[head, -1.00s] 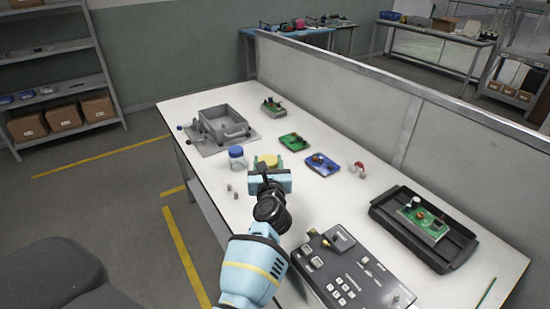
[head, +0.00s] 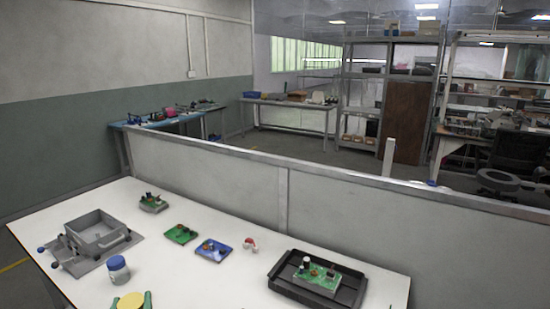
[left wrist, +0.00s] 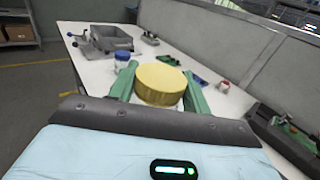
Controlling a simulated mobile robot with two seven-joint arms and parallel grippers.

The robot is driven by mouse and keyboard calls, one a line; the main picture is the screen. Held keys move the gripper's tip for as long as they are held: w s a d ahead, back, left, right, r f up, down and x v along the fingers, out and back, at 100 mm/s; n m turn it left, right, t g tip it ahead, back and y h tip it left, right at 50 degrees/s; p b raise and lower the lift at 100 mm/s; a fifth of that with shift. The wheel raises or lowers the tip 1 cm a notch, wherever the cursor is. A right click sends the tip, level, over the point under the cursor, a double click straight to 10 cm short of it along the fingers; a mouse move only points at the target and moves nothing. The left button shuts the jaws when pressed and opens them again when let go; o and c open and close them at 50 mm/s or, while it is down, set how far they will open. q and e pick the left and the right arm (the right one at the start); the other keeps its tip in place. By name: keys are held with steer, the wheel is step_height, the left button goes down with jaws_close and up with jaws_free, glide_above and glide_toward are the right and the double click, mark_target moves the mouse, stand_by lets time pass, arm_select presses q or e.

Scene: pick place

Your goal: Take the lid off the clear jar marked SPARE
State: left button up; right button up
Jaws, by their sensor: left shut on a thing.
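A round yellow lid (head: 131,300) shows at the bottom edge of the head view. My left gripper (head: 131,302) is shut on it, with a green fingertip on either side. In the left wrist view the yellow lid (left wrist: 160,84) sits between the green fingers (left wrist: 157,90). I cannot read any SPARE marking. My right gripper is not in view.
A grey open box on a plate (head: 95,231) stands at the table's left. A black tray (head: 345,296) holds a board at right. A partition (head: 220,176) lines the back. The table's middle is clear.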

arm_select(q)
steer(key=s+d+r+m+h, duration=0.1)
steer(key=s+d+m+h, duration=0.1)
steer(key=s, duration=0.4)
steer(key=s+d+r+m+t+h+p, duration=0.1)
steer(key=s+d+m+h, duration=0.1)
steer(key=s+d+h, duration=0.2)
steer(key=s+d, duration=0.2)
steer(key=s, duration=0.1)
steer(key=shift+s+d, duration=0.3)
steer(key=shift+d, duration=0.1)
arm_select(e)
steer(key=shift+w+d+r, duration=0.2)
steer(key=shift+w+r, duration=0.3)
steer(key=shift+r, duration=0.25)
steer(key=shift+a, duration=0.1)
